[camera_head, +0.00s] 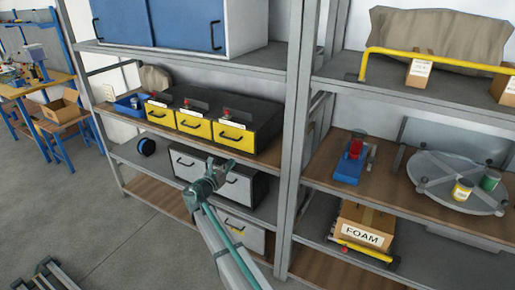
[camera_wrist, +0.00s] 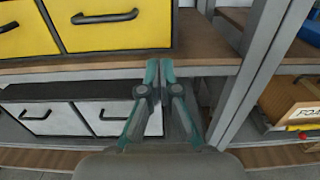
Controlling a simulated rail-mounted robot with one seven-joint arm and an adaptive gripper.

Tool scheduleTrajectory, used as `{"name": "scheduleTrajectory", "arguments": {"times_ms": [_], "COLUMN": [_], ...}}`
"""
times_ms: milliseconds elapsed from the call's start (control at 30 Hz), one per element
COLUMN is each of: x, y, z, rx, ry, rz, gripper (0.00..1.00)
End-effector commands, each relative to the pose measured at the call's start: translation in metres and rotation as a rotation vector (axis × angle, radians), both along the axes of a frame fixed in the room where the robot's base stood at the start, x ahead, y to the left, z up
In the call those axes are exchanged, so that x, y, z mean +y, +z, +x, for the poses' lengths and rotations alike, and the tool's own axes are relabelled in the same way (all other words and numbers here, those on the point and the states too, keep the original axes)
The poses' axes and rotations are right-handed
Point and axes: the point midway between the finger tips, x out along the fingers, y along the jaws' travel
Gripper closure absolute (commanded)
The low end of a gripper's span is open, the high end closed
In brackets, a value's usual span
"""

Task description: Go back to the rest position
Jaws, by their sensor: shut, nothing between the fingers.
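My gripper (camera_head: 222,166) is teal and grey and reaches toward the shelf rack in the head view, in front of the white drawers. In the wrist view its two fingers (camera_wrist: 160,70) are together with nothing between them. The fingertips appear in front of the brown shelf edge (camera_wrist: 210,62), below the yellow drawers (camera_wrist: 104,22). I cannot tell the exact gap between the fingertips and the shelf edge.
The yellow drawers (camera_head: 194,124) sit in a black cabinet above the white drawers (camera_head: 240,188). A grey upright (camera_head: 294,130) stands right of my gripper. A FOAM box (camera_head: 366,226) lies on the right rack. Open floor (camera_head: 110,235) is at the lower left.

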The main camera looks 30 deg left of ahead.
Motion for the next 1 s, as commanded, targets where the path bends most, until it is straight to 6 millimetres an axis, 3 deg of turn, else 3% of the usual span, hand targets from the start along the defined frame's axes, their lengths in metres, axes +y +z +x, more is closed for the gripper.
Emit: {"name": "scheduleTrajectory", "arguments": {"times_ms": [267, 367, 467, 667, 867, 1000], "x": [-0.002, -0.013, -0.043, -0.131, -0.235, -0.311], "y": [-0.003, -0.019, -0.056, -0.153, -0.243, -0.298], "z": [-0.002, -0.007, -0.026, -0.044, -0.068, -0.096], "rx": [0.010, 0.075, 0.188, 0.356, 0.444, 0.467], "ry": [-0.012, -0.049, -0.129, -0.378, -0.690, -0.935], "rz": [0.133, 0.316, 0.554, 0.868, 1.101, 1.235], "gripper": [1.00, 1.00, 1.00, 1.00, 1.00, 1.00]}}
